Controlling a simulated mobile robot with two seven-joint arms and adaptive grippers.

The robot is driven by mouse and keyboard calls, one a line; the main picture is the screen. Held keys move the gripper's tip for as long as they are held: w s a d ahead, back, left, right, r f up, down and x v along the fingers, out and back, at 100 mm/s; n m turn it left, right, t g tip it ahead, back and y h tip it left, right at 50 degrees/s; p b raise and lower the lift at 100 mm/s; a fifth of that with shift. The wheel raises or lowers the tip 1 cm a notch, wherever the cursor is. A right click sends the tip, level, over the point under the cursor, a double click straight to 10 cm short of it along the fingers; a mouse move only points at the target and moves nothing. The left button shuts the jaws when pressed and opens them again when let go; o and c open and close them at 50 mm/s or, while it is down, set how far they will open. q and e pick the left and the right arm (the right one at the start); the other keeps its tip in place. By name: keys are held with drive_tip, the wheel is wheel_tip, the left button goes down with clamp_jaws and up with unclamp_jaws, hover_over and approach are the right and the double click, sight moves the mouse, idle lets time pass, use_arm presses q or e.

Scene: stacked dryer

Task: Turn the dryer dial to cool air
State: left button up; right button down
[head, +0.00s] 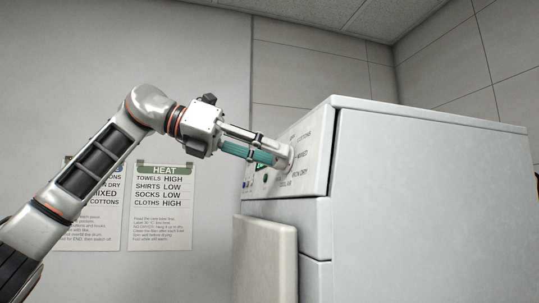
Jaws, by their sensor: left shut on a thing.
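The white stacked dryer (430,180) stands on the right. Its control panel (318,165) is at the top of its left-facing front, seen at a steep angle. Several small printed labels ring the dial (291,153) on that panel. My left gripper (284,155) reaches in from the left and is shut on the dial. The fingers cover much of the dial, and I cannot read which label it points to. A small green display shows partly behind the fingers. My right gripper is not in view.
A light door panel (265,262) sits on the machine's front below the control panel. A HEAT chart (160,205) and a second chart (92,236), partly behind my arm, hang on the back wall. The space left of the machine's front is free apart from my arm.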

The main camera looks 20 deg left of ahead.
use_arm(q)
drive_tip(key=m, duration=0.3)
drive_tip(key=m+t+y, duration=0.1)
drive_tip(key=m, duration=0.6)
drive_tip(key=shift+s+d+f+t+y, duration=0.15)
drive_tip(key=shift+s+d+t+y, duration=0.1)
drive_tip(key=shift+t+y, duration=0.15)
idle(0.4)
drive_tip(key=o, duration=1.1)
drive_tip(key=v, duration=1.2)
